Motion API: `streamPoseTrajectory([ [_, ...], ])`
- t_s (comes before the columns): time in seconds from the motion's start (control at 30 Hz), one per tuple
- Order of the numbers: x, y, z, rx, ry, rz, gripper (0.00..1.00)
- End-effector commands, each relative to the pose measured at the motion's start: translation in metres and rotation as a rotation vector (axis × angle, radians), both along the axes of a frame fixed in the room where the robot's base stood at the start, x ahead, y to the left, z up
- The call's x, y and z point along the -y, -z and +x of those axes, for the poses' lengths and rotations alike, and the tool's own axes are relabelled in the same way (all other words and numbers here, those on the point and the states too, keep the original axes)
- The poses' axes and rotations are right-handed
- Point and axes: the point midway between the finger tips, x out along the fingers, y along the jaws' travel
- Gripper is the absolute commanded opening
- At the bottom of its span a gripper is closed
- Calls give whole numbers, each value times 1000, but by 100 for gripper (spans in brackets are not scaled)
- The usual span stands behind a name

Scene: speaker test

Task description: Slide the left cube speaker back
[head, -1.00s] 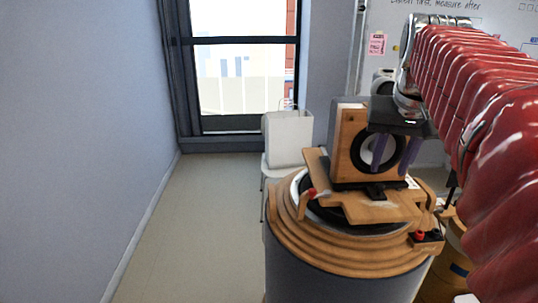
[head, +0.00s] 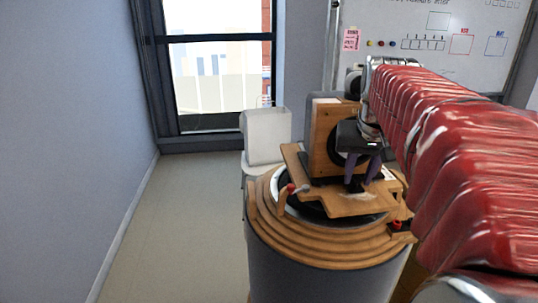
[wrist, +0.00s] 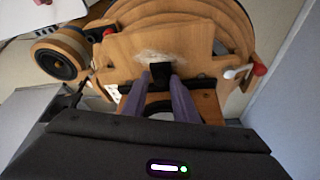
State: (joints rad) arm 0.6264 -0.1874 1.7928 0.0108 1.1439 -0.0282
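The cube speaker (head: 322,126) has a wooden front and a dark round cone, and it stands on a wooden plate (head: 355,207) on top of a round stepped pedestal (head: 300,238). A small black tab (head: 357,185) sticks up at its front base. My gripper (head: 362,176) is in front of the speaker, pointing down, with its two purple fingers on either side of the tab. In the wrist view the fingers (wrist: 161,80) flank the black tab (wrist: 160,70); whether they press on it I cannot tell. My gripper hides part of the cone.
A red-tipped lever (head: 288,192) stands at the plate's left, and a red knob (head: 397,224) at its right. A white box (head: 266,136) stands behind left. Another round-coned speaker (wrist: 58,58) shows in the wrist view. The floor at left is clear.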

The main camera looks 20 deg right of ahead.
Motion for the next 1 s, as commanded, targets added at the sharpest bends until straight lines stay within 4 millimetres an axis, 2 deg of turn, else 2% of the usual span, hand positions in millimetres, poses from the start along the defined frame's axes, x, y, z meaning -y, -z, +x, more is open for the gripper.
streamPoseTrajectory([
  [0.03,0,0,0,0,0,0,22],
  [0.37,0,0,0,0,0,0,0],
  [0.8,0,0,1,0,0,0,0],
  [1.0,4,-1,13,0,-2,-1,0],
])
